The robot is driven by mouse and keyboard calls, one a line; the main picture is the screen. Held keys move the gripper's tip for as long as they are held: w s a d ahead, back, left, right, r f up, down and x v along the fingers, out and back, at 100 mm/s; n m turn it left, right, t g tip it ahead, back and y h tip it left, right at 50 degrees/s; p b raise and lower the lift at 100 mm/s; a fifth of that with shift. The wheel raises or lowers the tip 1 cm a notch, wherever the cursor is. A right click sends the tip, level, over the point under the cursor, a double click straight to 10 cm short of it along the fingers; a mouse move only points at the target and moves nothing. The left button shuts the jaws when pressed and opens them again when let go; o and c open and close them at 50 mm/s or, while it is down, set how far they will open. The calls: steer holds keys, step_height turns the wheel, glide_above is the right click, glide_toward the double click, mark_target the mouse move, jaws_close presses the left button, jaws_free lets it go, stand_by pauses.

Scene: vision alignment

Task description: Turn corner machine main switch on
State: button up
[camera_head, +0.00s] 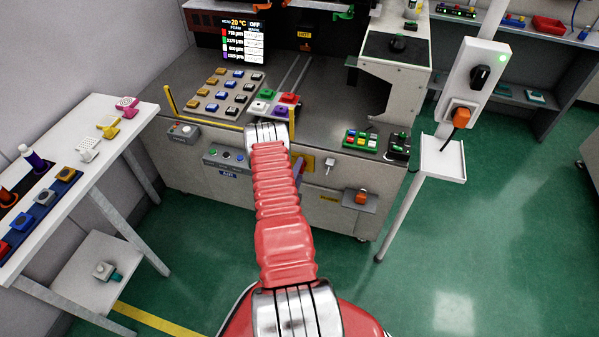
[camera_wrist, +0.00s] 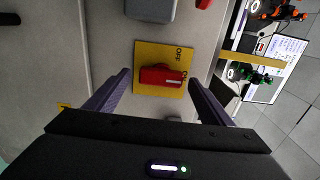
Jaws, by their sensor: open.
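In the wrist view, the main switch is a red handle (camera_wrist: 158,76) on a square yellow plate (camera_wrist: 172,48) on the grey machine front. The handle lies across the picture, its long axis left to right. The word OFF shows at the plate's upper right. My gripper (camera_wrist: 157,78) is open and empty, its two dark fingers on either side of the switch in the picture, apart from it. The gap in depth is hard to judge. In the head view, part of a yellow plate (camera_head: 308,161) shows beside my arm; my arm hides my gripper and the handle there.
A grey box (camera_wrist: 150,8) sits near the plate. The machine top holds a button panel (camera_head: 225,90) and a yellow rail (camera_head: 205,120). A post with a black knob (camera_head: 481,76) stands right, a white table (camera_head: 100,150) left. Green floor (camera_head: 460,260) is clear at right.

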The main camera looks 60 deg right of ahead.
steer(key=s+a, duration=0.2)
steer(key=a, duration=1)
steer(key=shift+a, duration=0.15)
steer(key=shift+f, duration=0.1)
